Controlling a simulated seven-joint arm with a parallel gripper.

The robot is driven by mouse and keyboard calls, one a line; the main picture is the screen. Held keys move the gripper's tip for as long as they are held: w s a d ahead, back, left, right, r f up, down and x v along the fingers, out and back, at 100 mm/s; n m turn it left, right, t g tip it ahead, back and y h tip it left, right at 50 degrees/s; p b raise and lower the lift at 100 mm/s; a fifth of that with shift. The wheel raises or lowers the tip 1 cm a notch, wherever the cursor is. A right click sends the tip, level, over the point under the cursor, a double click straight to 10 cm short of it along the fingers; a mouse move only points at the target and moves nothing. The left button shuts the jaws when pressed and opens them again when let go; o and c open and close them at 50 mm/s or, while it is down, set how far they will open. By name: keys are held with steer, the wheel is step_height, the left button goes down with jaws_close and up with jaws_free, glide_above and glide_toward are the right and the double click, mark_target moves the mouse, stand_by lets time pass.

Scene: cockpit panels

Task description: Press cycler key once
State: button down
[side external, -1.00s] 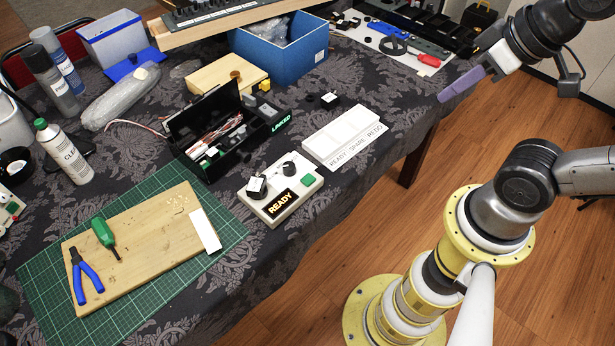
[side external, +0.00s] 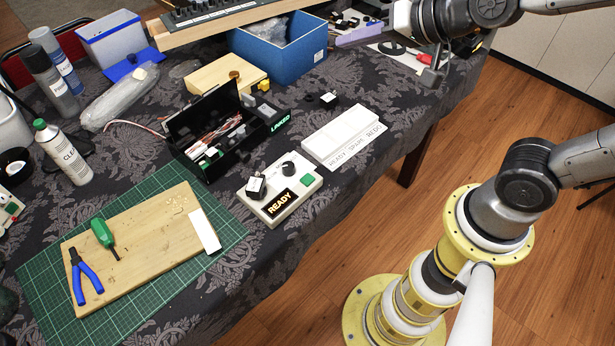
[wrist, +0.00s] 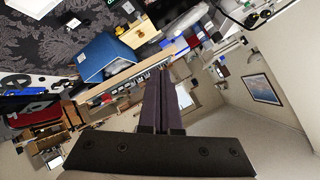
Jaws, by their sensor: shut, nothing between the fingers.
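A pale control box (side external: 293,208) sits on the dark patterned cloth near the table's front edge. It carries a lit READY display (side external: 281,202), a green square key (side external: 306,181), a round black knob (side external: 288,168) and a black-and-white block (side external: 256,186). I cannot tell for certain which part is the cycler key. My gripper (side external: 340,40) is shut and empty, high at the upper right, well apart from the box. Its purple fingers lie together in the wrist view (wrist: 160,80).
A white tray (side external: 341,133) marked READY, SPARE and REDO stands right of the box. A blue bin (side external: 278,58) stands further back. A green mat (side external: 50,265) with a wooden board (side external: 143,250) lies front left.

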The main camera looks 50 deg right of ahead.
steer(key=w+a+f+m, duration=0.2)
steer(key=w+f, duration=0.2)
steer(key=f, duration=0.1)
steer(key=g, duration=0.2)
glide_above(311, 182)
step_height(311, 182, down, 15)
steer(key=shift+f+n+h, duration=0.15)
steer(key=shift+n+h, duration=0.15)
steer(key=shift+f, duration=4.4)
steer(key=shift+f, duration=0.4)
